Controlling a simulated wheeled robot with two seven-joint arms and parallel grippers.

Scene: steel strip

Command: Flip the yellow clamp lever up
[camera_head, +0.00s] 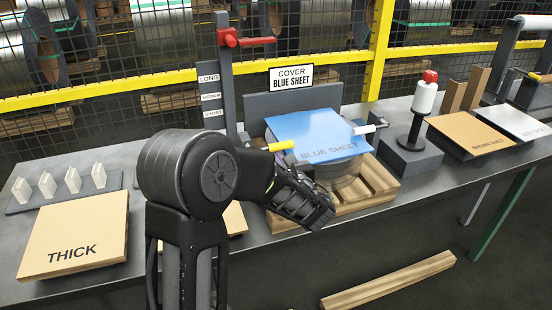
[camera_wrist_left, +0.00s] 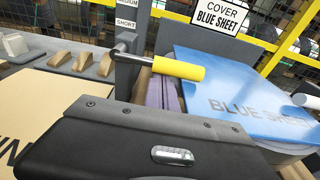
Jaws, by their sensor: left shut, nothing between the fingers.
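The yellow clamp lever (camera_head: 281,146) sticks out to the right from the grey upright post, lying about level beside the left edge of the blue sheet (camera_head: 318,132). My left gripper (camera_head: 316,212) is shut and empty, in front of and below the lever, near the wooden pallet. The dark gripper body (camera_wrist_left: 150,140) fills the lower wrist view and looks apart from the lever. My right gripper is not in view.
A white-gripped lever (camera_head: 366,129) stands at the sheet's right edge. The wooden pallet (camera_head: 380,190) carries the coil under the sheet. A box marked THICK (camera_head: 72,235) lies left; a white-and-red post (camera_head: 424,98) stands right.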

